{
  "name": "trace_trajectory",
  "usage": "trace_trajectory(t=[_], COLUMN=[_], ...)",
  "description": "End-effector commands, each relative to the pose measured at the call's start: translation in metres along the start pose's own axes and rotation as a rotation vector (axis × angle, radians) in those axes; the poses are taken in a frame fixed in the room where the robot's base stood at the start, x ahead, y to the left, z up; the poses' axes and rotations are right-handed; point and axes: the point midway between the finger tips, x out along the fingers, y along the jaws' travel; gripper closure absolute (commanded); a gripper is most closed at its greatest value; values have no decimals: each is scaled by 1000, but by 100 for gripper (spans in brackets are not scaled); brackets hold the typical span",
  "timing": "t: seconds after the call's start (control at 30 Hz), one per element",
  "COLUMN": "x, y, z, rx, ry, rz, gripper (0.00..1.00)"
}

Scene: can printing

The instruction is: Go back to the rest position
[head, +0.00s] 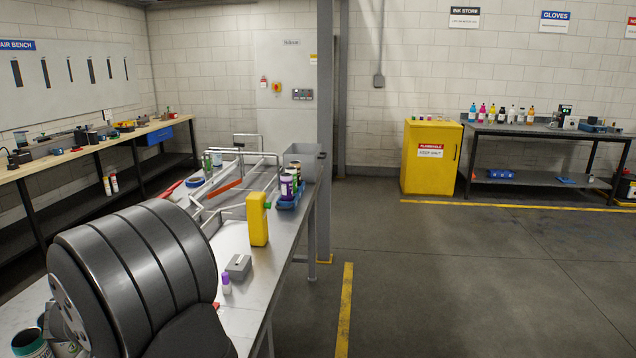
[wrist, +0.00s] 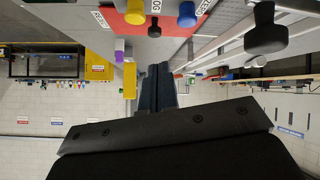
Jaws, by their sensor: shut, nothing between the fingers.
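My gripper (wrist: 156,84) shows in the wrist view, its dark fingers closed together with nothing between them. In the head view my dark arm fills the lower left over the metal bench (head: 276,262); my gripper's fingers do not show there.
A grey post (head: 325,130) rises beside the bench. Open floor (head: 440,280) lies to the right.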

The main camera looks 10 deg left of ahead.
Motion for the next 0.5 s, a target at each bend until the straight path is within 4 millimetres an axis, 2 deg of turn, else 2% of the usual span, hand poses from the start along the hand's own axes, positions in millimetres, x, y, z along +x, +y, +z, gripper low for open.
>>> trace_trajectory(t=[0.03, 0.47, 0.5], x=[12, 96, 84], y=[1, 13, 12], z=[-2, -14, -18], rx=[33, 337, 328], ry=[1, 28, 18], rz=[10, 63, 67], gripper=[100, 100, 100])
